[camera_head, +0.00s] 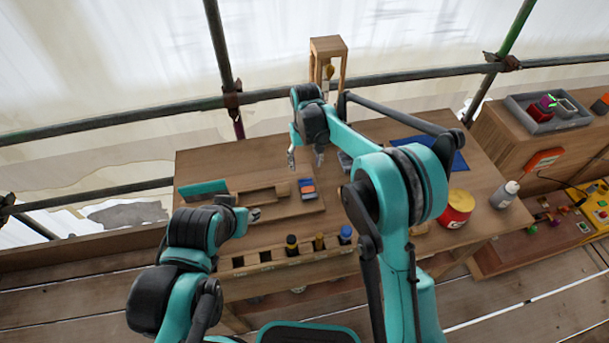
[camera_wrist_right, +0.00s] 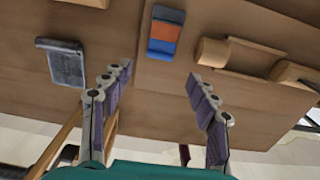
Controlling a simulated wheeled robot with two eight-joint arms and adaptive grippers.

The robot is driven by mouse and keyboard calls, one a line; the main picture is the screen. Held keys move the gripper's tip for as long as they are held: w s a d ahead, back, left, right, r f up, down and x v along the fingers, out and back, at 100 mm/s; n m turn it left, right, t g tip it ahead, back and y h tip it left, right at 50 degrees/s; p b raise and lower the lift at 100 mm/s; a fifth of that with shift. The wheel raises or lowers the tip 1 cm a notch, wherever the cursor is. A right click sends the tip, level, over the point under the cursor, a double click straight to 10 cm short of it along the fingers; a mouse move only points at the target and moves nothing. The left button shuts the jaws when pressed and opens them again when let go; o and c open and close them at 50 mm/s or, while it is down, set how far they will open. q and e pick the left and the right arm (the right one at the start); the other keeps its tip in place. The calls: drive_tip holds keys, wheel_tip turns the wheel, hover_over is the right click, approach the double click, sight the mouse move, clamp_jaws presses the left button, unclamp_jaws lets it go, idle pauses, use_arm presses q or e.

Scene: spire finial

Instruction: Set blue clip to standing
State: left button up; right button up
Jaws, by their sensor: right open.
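A small block with blue, orange and dark bands (camera_head: 307,188) lies on the wooden board on the table. It also shows at the top of the right wrist view (camera_wrist_right: 165,33). No separate part clearly reads as a clip; its blue band is the nearest match. My right gripper (camera_head: 305,158) is open and empty above the table, behind this block in the head view. In the right wrist view its two fingers (camera_wrist_right: 160,95) are spread apart, with the block beyond them. My left gripper (camera_head: 255,214) is low by the front left of the board; its fingers are too small to read.
A front rack (camera_head: 275,262) holds several bottles, one blue-capped (camera_head: 345,234). A teal block (camera_head: 203,189) lies left. A red and yellow can (camera_head: 457,208) and a bottle (camera_head: 504,194) stand right. A wooden stand (camera_head: 328,50) rises behind. A grey object (camera_wrist_right: 62,63) lies nearby.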

sight(305, 179)
wheel_tip(305, 179, down, 8)
drive_tip(key=shift+w+f+b, duration=0.1)
drive_tip(key=shift+f+b, duration=0.05)
drive_tip(key=shift+b, duration=0.9)
drive_tip(key=c, duration=1.2)
